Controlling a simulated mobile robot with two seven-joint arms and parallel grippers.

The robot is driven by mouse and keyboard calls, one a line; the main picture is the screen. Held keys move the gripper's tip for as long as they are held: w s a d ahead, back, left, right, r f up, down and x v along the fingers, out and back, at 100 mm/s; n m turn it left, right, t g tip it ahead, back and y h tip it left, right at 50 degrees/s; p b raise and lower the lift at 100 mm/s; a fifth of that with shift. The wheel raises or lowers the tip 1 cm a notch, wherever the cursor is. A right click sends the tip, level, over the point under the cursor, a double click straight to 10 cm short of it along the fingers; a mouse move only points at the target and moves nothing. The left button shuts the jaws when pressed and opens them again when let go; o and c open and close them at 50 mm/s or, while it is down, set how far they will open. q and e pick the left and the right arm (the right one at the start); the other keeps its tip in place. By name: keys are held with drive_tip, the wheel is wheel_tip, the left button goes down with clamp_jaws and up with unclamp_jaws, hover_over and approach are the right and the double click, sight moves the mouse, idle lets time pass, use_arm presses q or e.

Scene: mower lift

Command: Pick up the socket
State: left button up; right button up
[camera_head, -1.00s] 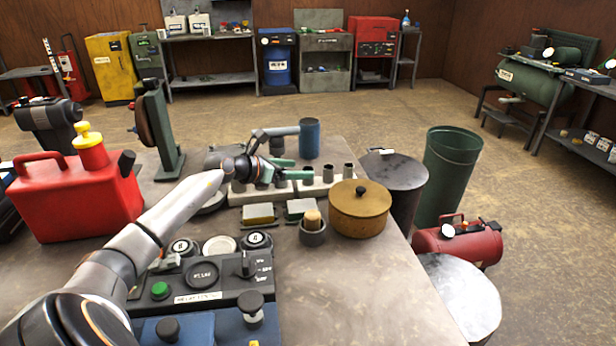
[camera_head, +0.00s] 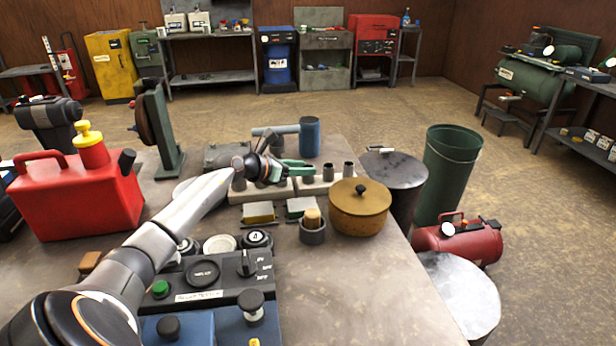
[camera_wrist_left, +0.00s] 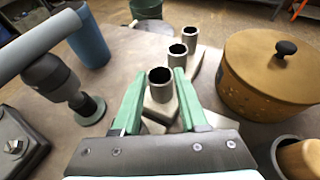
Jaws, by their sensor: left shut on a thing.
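My left gripper (camera_head: 305,171) has green fingers and is shut on a grey cylindrical socket. In the left wrist view that socket (camera_wrist_left: 160,80) stands upright between the fingertips, its open end up. I cannot tell whether it is clear of the pale rack (camera_head: 312,187) below. Two more grey sockets stand in line beyond it; the nearer one (camera_head: 328,173) and the farther one (camera_head: 348,170) also show in the left wrist view (camera_wrist_left: 177,56) (camera_wrist_left: 189,38). My right gripper is not in view.
A tan lidded pot (camera_head: 360,210) and a grey cup with a brush-like piece (camera_head: 312,234) stand near the rack. A blue-headed mallet-like tool (camera_head: 309,138) is behind. A red fuel can (camera_head: 75,198) and black control box (camera_head: 210,280) stand left and in front. The table's front right is clear.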

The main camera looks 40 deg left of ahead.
use_arm(q)
clamp_jaws()
drive_tip(key=shift+r, duration=0.1)
